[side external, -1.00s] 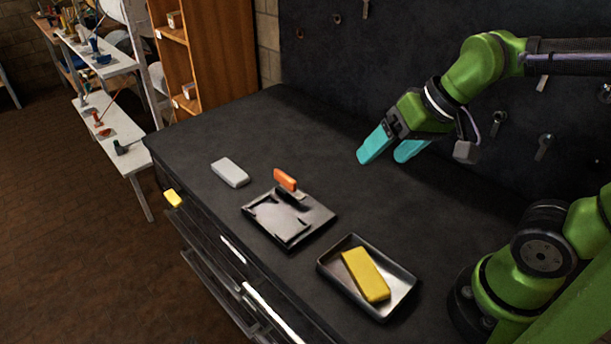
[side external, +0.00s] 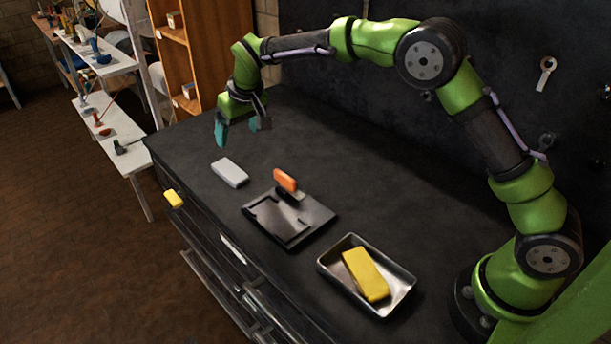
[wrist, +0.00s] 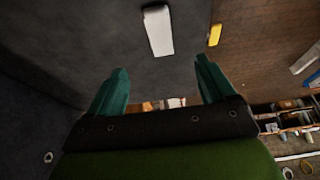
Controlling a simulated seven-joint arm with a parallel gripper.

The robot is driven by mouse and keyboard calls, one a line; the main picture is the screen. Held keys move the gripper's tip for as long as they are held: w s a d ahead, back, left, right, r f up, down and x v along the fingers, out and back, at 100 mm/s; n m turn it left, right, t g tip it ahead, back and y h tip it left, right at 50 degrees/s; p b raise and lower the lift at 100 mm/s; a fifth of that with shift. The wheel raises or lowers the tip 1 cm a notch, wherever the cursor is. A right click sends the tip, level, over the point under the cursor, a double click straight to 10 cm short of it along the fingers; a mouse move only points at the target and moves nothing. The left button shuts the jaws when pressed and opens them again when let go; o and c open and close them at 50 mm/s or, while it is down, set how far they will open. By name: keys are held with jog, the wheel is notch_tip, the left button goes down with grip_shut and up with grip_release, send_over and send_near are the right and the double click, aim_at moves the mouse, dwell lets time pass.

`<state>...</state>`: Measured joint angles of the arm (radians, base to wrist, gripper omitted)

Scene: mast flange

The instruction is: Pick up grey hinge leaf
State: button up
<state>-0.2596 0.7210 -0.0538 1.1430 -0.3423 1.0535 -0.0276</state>
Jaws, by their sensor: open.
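The grey hinge leaf (side external: 230,172) is a pale grey block lying flat on the dark bench top, left of the black fixture. It also shows in the wrist view (wrist: 158,30), beyond my fingertips and roughly between them. My gripper (side external: 221,133) has teal fingers and hangs above the bench, a little behind the leaf and apart from it. In the wrist view the two fingers (wrist: 160,78) are spread wide with nothing between them.
A black fixture (side external: 262,224) with an orange-topped clamp (side external: 285,181) stands right of the leaf. A metal tray (side external: 327,263) holds a yellow block (side external: 365,274). The bench behind the fixture is clear.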

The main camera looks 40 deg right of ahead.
send_over(230, 170)
jog(key=s, duration=0.3)
notch_tip(230, 170, down, 10)
jog(key=shift+s+f, duration=0.1)
jog(key=shift+f, duration=0.1)
jog(key=shift+w+x, duration=0.15)
jog(key=shift+x, duration=1.1)
jog(key=shift+w+x, duration=0.1)
jog(key=shift+x, duration=1.2)
jog(key=shift+r, duration=0.15)
jog(key=c, duration=1.3)
jog(key=shift+r, duration=0.1)
jog(key=shift+c, duration=1)
